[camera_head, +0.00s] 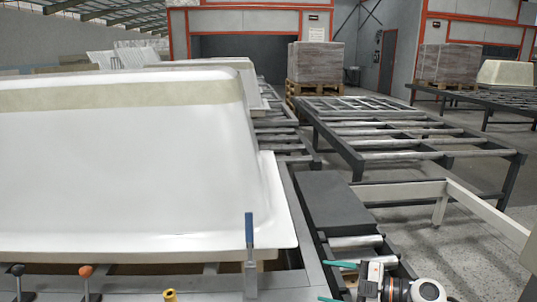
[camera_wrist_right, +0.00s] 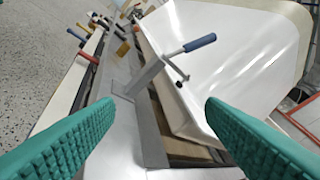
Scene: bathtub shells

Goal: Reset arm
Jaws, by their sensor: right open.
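My right gripper (camera_head: 335,282) is at the bottom of the head view, to the right of the near bathtub shell. In the right wrist view its two green ribbed fingers (camera_wrist_right: 158,112) are wide apart with nothing between them. A toggle clamp with a blue handle (camera_head: 249,232) stands upright at the shell's near right corner. That clamp also shows beyond the fingertips in the right wrist view (camera_wrist_right: 198,43). The large white upturned bathtub shell (camera_head: 120,165) rests on a grey frame and fills the left of the head view. My left gripper is not in view.
More clamp handles, black (camera_head: 17,270), orange (camera_head: 86,271) and yellow (camera_head: 169,295), line the frame's near edge. A roller conveyor (camera_head: 355,242) and a cream rail (camera_head: 400,191) lie to the right. A metal rack (camera_head: 390,130) and a wrapped pallet load (camera_head: 315,62) stand behind. Open floor is at right.

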